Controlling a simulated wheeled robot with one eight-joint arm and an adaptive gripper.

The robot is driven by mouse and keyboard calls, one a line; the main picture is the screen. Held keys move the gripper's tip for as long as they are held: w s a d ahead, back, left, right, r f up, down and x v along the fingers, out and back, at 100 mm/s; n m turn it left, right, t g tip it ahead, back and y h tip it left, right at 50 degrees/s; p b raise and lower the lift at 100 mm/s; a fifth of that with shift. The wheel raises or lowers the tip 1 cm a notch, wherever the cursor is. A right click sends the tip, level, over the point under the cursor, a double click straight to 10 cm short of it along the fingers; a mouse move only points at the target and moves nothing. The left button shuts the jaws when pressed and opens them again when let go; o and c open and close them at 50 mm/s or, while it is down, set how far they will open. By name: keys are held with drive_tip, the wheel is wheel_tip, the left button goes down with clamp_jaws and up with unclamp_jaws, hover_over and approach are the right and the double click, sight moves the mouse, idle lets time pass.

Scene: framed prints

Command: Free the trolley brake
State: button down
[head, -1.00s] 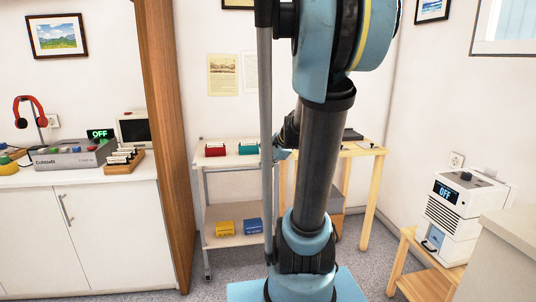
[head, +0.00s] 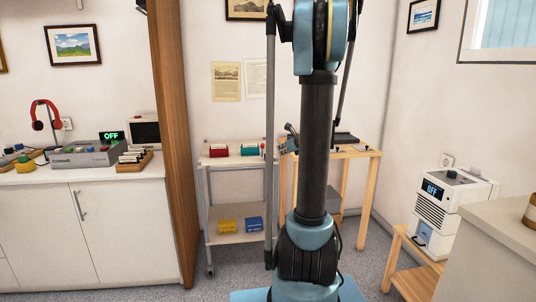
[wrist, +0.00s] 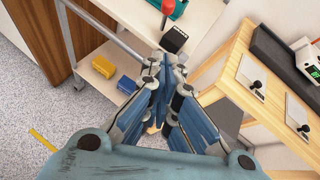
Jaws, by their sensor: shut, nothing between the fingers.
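The trolley (head: 236,239) is a pale two-shelf cart on castors, standing left of my arm in the head view. In the wrist view its top shelf (wrist: 203,20) lies ahead of my gripper (wrist: 167,62). A red-topped lever (wrist: 168,7) stands at the shelf's near edge, by a black block (wrist: 174,39) with small lettering; I take this to be the brake. My gripper is shut and empty, with its tips close below the block in the picture; contact cannot be told. In the head view my gripper (head: 289,141) shows partly beside my arm, at the trolley's right end.
A wooden table (head: 361,152) stands close to the trolley's right, with levers on plates (wrist: 250,83). Red and teal boxes (head: 217,150) sit on the top shelf, yellow and blue boxes (head: 227,225) below. A wooden post (head: 170,150) and white cabinet (head: 115,230) are left.

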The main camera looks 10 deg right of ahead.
idle(0.4)
drive_tip(key=shift+w+a+r+x, duration=0.15)
drive_tip(key=shift+r+x, duration=0.25)
drive_tip(key=shift+x, duration=1.75)
drive_tip(key=shift+w+a+r+x, duration=0.2)
drive_tip(key=shift+r+x, duration=0.2)
drive_tip(key=shift+x, duration=1.75)
drive_tip(key=shift+w+a+r+x, duration=0.15)
drive_tip(key=shift+r+x, duration=0.3)
drive_tip(key=shift+x, duration=1.7)
drive_tip(key=shift+d, duration=0.15)
drive_tip(key=shift+w+r, duration=0.1)
